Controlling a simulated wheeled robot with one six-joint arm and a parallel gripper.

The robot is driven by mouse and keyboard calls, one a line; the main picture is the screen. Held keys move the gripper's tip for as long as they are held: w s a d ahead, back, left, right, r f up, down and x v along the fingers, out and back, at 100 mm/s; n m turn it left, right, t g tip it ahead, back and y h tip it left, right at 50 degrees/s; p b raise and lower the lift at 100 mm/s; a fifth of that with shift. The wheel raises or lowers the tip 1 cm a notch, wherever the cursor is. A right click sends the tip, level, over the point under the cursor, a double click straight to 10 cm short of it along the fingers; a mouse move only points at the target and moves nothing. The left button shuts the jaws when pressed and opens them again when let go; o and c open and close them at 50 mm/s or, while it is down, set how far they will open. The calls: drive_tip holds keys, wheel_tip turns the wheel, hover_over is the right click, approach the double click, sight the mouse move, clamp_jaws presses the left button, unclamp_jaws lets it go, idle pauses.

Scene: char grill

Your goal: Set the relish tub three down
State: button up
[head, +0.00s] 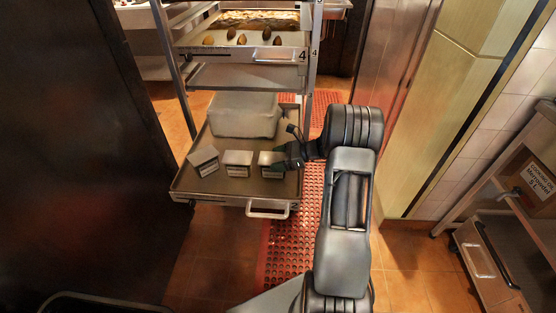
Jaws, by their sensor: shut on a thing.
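Three small pale tubs with dark-striped labels stand in a row on the lower pulled-out tray (225,200) of the rack: a left tub (203,161), a middle tub (237,163) and a right tub (270,164). My gripper (284,158) reaches in from the right and is shut on the right tub, which I take to be the relish tub. It appears level with the others; whether it touches the tray is too small to tell. The fingers are partly hidden in the dark, and label text cannot be read.
A large pale grey bin (244,115) stands behind the tubs. A rack shelf (245,77) and an upper tray marked 4 (225,57) with several brown pieces are above. The tray handle (267,210) faces front. A red perforated mat (290,225) lies below; a dark wall (90,140) is left.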

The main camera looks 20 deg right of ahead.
drive_tip(key=shift+f, duration=0.15)
drive_tip(key=o, duration=1.1)
drive_tip(key=shift+s+d+r, duration=0.1)
drive_tip(key=shift+d+r, duration=0.1)
drive_tip(key=shift+r, duration=0.1)
drive_tip(key=p+v, duration=0.2)
drive_tip(key=v, duration=0.9)
drive_tip(key=s+a+r+n+g+h, duration=0.2)
drive_tip(key=a+r+n+g, duration=0.15)
drive_tip(key=a, duration=0.25)
drive_tip(key=s+a+r+n+g+h, duration=0.2)
drive_tip(key=s+a+n, duration=0.1)
drive_tip(key=a+n, duration=0.25)
drive_tip(key=shift+s+a+r+n+t+h, duration=0.45)
drive_tip(key=shift+s+a+n+h, duration=0.95)
drive_tip(key=shift+s+n, duration=0.9)
drive_tip(key=shift+s+a+r+n+t+h, duration=0.25)
drive_tip(key=shift+s+a+r+n+h, duration=0.45)
drive_tip(key=shift+s+a+n+h, duration=1.45)
drive_tip(key=shift+s+a+r+n+t+h, duration=0.45)
drive_tip(key=shift+s+a+n, duration=0.3)
drive_tip(key=shift+s+n, duration=1.65)
drive_tip(key=shift+w+r+n, duration=0.2)
drive_tip(key=shift+w+n, duration=0.35)
drive_tip(key=shift+w, duration=0.1)
